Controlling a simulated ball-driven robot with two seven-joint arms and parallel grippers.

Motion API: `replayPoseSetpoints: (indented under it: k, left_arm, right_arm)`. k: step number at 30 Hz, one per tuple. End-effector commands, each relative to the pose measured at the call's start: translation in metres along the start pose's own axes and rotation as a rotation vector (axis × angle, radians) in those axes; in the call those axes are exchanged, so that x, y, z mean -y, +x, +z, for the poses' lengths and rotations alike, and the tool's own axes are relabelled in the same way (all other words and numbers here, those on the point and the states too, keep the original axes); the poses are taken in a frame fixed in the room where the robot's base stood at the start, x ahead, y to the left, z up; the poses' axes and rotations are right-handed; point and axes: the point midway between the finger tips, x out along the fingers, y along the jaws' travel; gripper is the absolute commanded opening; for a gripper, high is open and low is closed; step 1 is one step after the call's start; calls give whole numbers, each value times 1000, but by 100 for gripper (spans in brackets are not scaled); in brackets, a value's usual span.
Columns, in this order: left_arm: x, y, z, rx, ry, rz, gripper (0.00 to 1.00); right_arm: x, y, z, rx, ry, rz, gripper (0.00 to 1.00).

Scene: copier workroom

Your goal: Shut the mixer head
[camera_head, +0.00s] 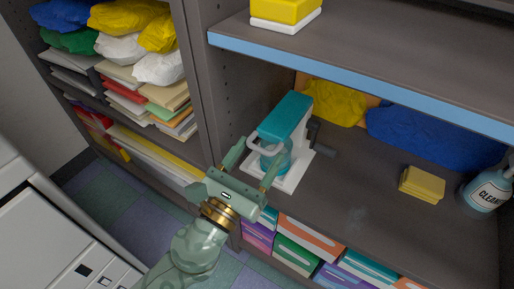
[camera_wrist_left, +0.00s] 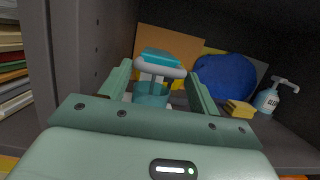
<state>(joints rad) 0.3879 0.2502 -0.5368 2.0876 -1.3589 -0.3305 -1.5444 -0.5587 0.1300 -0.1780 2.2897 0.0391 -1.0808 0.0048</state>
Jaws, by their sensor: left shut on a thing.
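The mixer (camera_head: 304,134) stands on the cabinet shelf, with a white body and base, a teal-topped head (camera_head: 288,115) and a teal bowl (camera_head: 276,158) below the head. A white rounded bar sticks out at the front of the head. My left gripper (camera_head: 263,148) reaches in from the front, one finger on each side of this bar, and is shut on it. In the left wrist view the head (camera_wrist_left: 162,57) and bar lie between the fingers, above the bowl (camera_wrist_left: 150,95). I cannot tell the head's exact tilt. My right gripper is not in view.
An upper shelf with a blue edge (camera_head: 360,77) hangs over the mixer. To the right are yellow sponges (camera_head: 422,184), a cleaner bottle (camera_head: 487,190) and a blue bag (camera_head: 420,135). A yellow bag (camera_head: 335,103) lies behind. Boxes (camera_head: 310,238) fill the shelf below.

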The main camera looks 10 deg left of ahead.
Motion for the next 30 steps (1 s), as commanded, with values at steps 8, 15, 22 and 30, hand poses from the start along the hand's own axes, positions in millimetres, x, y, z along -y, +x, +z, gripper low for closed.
replayPoseSetpoints:
  k: [8,15,22,30]
  left_arm:
    - [-1,1,0,-3,0,1,83]
    - [0,1,2,-1,0,1,83]
    - [0,-8,0,-3,-1,1,83]
    - [0,-70,-3,-12,4,-1,83]
  right_arm:
    - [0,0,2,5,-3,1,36]
    - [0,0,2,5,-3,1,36]
    - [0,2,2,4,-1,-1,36]
    - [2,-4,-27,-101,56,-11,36]
